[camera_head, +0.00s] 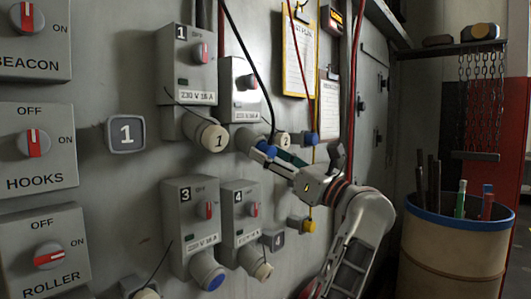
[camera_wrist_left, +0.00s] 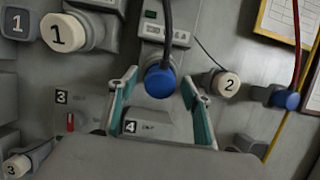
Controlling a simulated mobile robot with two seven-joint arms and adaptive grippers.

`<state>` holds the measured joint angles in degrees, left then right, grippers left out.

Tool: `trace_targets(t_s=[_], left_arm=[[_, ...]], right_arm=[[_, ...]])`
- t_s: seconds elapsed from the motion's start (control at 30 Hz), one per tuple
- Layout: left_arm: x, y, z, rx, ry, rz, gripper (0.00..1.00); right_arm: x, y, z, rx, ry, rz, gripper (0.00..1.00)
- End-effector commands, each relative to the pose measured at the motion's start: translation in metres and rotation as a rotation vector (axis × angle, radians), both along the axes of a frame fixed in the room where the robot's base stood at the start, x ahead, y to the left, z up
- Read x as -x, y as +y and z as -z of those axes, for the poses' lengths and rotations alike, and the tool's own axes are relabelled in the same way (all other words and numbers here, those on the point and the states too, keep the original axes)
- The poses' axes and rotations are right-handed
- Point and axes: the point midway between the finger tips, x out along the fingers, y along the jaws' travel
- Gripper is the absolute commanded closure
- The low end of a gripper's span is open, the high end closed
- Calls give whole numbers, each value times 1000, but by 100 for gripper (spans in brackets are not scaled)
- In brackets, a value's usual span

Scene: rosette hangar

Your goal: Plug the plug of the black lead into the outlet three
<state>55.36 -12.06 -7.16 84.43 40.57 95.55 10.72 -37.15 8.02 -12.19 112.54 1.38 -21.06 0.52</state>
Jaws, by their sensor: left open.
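The blue plug of the black lead (camera_wrist_left: 160,82) sits at the socket under the upper right outlet box (camera_head: 240,88). My left gripper (camera_wrist_left: 160,78) is open, its teal-padded fingers on either side of the plug with gaps showing. In the head view my left gripper (camera_head: 277,153) comes in from the lower right and partly hides the plug. The black lead (camera_head: 240,45) rises from there. Outlet three (camera_head: 190,225) is below, with an uncovered blue socket face (camera_head: 208,272). Its cap (camera_wrist_left: 15,166) hangs beside it. My right gripper is not in view.
Outlet four (camera_head: 240,215) adjoins outlet three on the right, with a pale cap (camera_head: 262,270). Cap 2 (camera_wrist_left: 228,85) hangs right of the plug. Another blue plug, on a red lead (camera_wrist_left: 287,98), is further right. A drum (camera_head: 455,240) stands at the right.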

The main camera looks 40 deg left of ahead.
Motion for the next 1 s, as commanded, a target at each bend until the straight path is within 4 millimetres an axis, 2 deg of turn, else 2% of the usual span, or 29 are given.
trace_targets(t_s=[0.1, 0.3, 1.0], left_arm=[[0, 0, 0, 0, 0, 0, 51], [0, 0, 0, 0, 0, 0, 100], [1, -19, 7, 0, 0, 0, 100]], right_arm=[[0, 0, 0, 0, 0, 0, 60], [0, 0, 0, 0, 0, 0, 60], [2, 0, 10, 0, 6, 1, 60]])
